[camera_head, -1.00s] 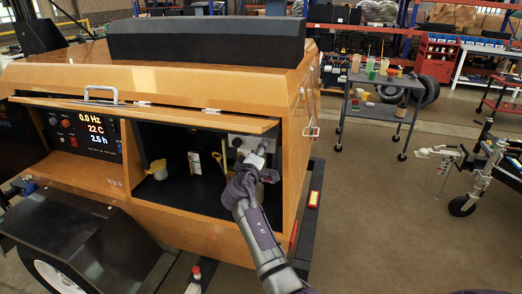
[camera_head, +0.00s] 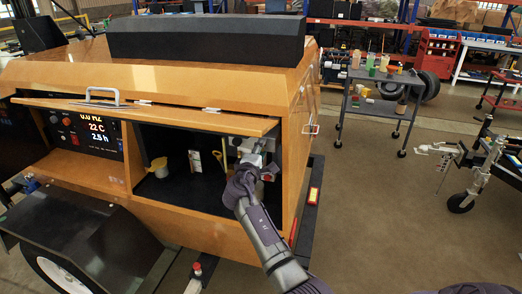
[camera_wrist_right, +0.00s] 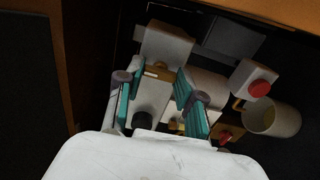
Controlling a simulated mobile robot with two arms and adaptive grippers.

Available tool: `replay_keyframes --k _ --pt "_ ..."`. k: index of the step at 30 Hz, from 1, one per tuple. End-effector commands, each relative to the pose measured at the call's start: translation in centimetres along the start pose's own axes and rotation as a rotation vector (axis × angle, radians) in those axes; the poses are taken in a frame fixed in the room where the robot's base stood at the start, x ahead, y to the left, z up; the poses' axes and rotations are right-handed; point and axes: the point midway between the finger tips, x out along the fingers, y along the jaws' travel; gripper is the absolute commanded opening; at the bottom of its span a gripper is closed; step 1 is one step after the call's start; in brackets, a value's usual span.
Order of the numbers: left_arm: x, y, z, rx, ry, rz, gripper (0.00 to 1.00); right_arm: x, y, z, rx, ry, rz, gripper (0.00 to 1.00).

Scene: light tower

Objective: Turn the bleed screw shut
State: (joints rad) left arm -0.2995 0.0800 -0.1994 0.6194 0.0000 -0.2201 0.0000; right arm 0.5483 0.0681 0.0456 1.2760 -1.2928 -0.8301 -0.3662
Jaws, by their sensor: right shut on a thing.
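The orange machine (camera_head: 205,75) has an open dark bay on its right side. My right gripper (camera_head: 254,163) reaches into the upper right of that bay, over pale grey fittings. In the right wrist view my right gripper (camera_wrist_right: 160,84) has its teal-padded fingers on either side of a small brass piece, which I take as the bleed screw (camera_wrist_right: 156,71). The gripper is shut on it. A pale block (camera_wrist_right: 165,43) is just beyond the fingertips. In the head view the screw is hidden by the gripper. My left gripper is not in view.
A white box with a red button (camera_wrist_right: 260,89) and a pale cup (camera_wrist_right: 272,118) are right of the fingers. A yellow-topped cup (camera_head: 158,167) stands in the bay's left part. The raised flap (camera_head: 180,116) overhangs the bay. A grey cart (camera_head: 378,108) stands farther right.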

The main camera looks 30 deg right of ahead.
Motion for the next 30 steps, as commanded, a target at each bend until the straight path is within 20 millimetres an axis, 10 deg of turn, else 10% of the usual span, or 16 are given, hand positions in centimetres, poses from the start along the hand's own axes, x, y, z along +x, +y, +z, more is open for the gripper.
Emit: replay_keyframes --k 4,5,9,20,30 --pt "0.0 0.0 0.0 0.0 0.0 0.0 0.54 0.0 0.2 0.0 -0.002 0.002 0.004 0.03" --pt "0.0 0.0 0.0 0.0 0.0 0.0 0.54 0.0 0.2 0.0 -0.002 0.002 0.004 0.39" --pt "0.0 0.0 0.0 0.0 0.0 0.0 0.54 0.0 0.1 0.0 -0.001 0.001 0.003 0.62" --pt "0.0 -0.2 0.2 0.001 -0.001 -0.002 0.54 -0.3 0.0 0.0 0.0 0.001 0.001 0.62" --pt "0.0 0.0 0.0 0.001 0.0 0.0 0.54 -6.3 -0.1 -0.1 0.002 0.003 -0.001 0.62"
